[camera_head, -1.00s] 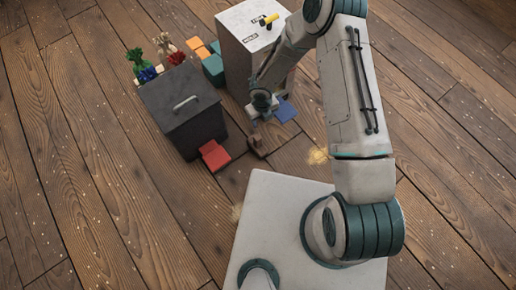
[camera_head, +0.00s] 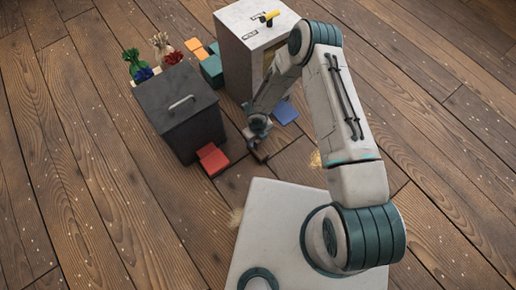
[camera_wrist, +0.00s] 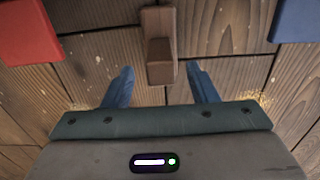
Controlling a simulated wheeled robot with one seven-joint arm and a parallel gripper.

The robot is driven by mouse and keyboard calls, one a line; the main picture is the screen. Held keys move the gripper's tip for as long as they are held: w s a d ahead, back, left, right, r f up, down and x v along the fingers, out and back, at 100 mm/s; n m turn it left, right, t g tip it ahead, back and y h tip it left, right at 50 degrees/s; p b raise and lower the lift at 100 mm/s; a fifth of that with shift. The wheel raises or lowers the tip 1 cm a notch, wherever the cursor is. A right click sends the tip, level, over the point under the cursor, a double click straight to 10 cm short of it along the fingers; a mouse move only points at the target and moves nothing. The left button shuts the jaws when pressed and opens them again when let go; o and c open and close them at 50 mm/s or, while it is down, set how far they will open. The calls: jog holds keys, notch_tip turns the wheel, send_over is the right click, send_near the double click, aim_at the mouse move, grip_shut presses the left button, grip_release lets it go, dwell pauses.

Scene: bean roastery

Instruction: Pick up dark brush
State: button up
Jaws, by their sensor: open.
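The dark brush (camera_wrist: 162,62) is a brown block-like piece standing on the wooden floor. In the wrist view it lies between and just beyond the tips of my gripper (camera_wrist: 160,72). My gripper is open, with one blue finger on either side and nothing held. In the head view my gripper (camera_head: 254,141) is low over the floor, and the brush (camera_head: 262,154) is largely hidden by it. Whether the fingers touch the brush cannot be told.
A red pad (camera_head: 213,159) lies left of the brush and a blue pad (camera_head: 286,112) right of it. A black bin (camera_head: 195,125) with a handled lid stands left. A tall white cabinet (camera_head: 236,68) stands behind. Chaff piles (camera_head: 315,159) lie on the floor.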

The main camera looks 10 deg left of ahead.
notch_tip(320, 180, down, 4)
jog(key=shift+b, duration=0.8)
grip_shut()
jog(key=shift+r, duration=0.15)
jog(key=shift+w+a+r+p, duration=0.1)
jog(key=shift+r+p, duration=0.35)
jog(key=shift+r, duration=0.1)
jog(key=r, duration=0.1)
jog(key=r+p, duration=0.1)
jog(key=r, duration=0.1)
jog(key=shift+s+d+r+p, duration=0.2)
jog(key=shift+s+r+p, duration=0.05)
jog(key=shift+p, duration=0.15)
jog(key=s+d+r+b, duration=0.2)
jog(key=s+d+r, duration=0.4)
jog(key=s+d, duration=0.1)
jog(key=shift+s+d+r, duration=0.15)
jog(key=shift+s+d, duration=0.2)
jog(key=shift+s, duration=0.15)
jog(key=c, duration=1)
grip_release()
